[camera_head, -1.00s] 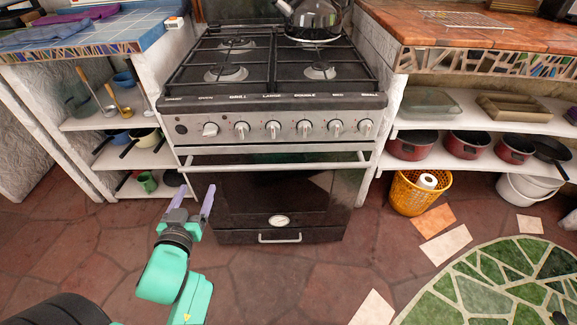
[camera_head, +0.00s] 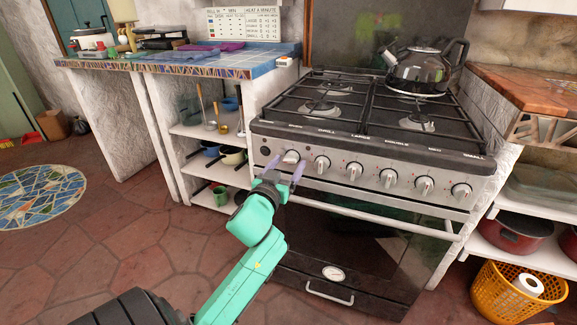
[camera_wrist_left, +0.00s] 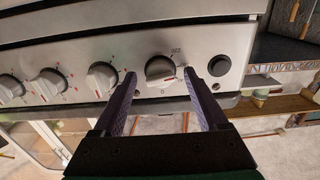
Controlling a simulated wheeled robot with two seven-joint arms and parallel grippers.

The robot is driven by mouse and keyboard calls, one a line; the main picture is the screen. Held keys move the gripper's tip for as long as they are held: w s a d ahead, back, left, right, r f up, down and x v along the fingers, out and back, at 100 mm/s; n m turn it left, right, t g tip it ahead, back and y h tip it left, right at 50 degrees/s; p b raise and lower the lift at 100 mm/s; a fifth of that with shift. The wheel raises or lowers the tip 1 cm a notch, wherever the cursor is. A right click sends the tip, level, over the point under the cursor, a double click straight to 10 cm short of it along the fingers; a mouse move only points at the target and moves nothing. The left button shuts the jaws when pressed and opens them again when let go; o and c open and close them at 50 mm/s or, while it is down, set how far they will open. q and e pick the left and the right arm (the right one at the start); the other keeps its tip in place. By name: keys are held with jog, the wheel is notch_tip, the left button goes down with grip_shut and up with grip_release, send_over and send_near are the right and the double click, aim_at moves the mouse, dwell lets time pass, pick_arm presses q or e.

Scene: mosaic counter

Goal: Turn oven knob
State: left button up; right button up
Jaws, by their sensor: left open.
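The oven knob (camera_head: 291,156) is the leftmost of the row on the stove's front panel. In the left wrist view the oven knob (camera_wrist_left: 160,71) sits beyond and between my fingertips, with a black button (camera_wrist_left: 219,65) beside it. My left gripper (camera_head: 284,166) is open, just in front of and slightly below the knob. In the wrist view its two purple fingers (camera_wrist_left: 160,92) spread to either side of the knob, with nothing between them. Contact with the knob cannot be made out. My right gripper is not in view.
The oven door has a handle bar (camera_head: 370,215) just under the knob panel. A kettle (camera_head: 425,67) stands on the back burner. White shelves (camera_head: 200,130) with pots and ladles stand left of the stove. A yellow basket (camera_head: 508,292) sits on the floor at right.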

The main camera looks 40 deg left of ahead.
pick_arm(q)
jog(key=shift+w+a, duration=0.15)
jog(key=shift+w, duration=0.2)
grip_shut()
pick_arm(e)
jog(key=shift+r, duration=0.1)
pick_arm(q)
jog(key=m+p, duration=0.3)
jog(key=m, duration=0.2)
jog(key=shift+r+m+p, duration=0.1)
jog(key=shift+m+p, duration=0.6)
jog(key=shift+m, duration=0.7)
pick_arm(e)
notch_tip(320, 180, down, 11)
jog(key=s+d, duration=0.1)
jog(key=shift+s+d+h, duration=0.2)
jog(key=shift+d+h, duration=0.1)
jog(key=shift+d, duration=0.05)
pick_arm(q)
grip_release()
jog(key=shift+s, duration=0.15)
